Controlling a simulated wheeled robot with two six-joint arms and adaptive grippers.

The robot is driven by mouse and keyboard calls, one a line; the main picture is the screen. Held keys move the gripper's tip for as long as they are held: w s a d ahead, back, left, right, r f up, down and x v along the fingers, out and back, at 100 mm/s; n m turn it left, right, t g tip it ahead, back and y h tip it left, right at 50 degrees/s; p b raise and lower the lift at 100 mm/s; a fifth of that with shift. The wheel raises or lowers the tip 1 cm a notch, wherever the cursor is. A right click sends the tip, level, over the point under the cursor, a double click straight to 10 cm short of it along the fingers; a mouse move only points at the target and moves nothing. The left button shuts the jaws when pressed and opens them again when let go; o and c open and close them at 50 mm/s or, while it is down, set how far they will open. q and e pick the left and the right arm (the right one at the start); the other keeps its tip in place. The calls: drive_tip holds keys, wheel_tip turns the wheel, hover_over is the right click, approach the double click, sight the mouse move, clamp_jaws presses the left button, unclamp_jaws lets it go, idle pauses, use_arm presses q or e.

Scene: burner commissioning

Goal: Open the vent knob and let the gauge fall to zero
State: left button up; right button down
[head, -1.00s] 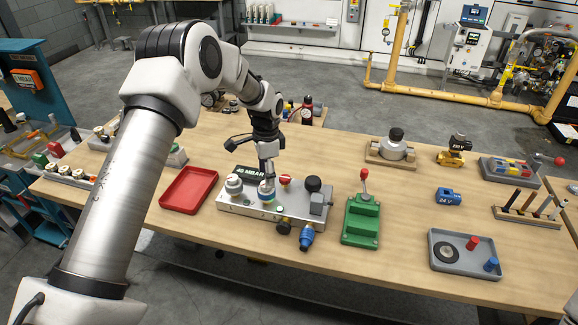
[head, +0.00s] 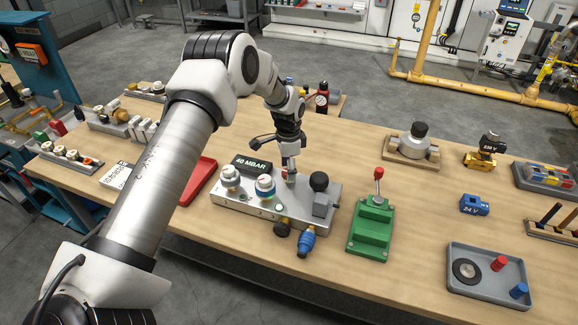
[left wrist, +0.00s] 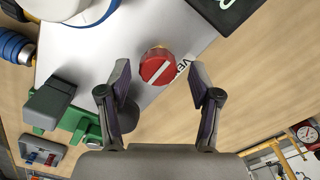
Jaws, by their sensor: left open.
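The grey test unit (head: 236,203) stands on the bench, its display (head: 252,167) reading 40 MBAR. In the left wrist view, the red vent knob (left wrist: 158,66) has a white bar across its top and VENT lettering partly visible beside it. My left gripper (head: 289,178) points down at the knob, which it mostly covers in the head view. In the left wrist view its two fingers (left wrist: 160,95) are apart, with the knob between and just beyond the tips. No contact shows. My right gripper is out of view.
Two white-topped regulators (head: 230,178) stand left of the vent knob, and a black round knob (head: 319,181) to its right. A green block with a red-tipped lever (head: 371,228) is right of the unit. A red tray (head: 200,184) is partly behind my left arm.

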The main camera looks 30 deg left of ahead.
use_arm(q)
drive_tip(key=shift+f, duration=0.25)
drive_tip(key=shift+s+r, duration=0.1)
drive_tip(key=c, duration=1.1)
drive_tip(key=shift+c, duration=0.2)
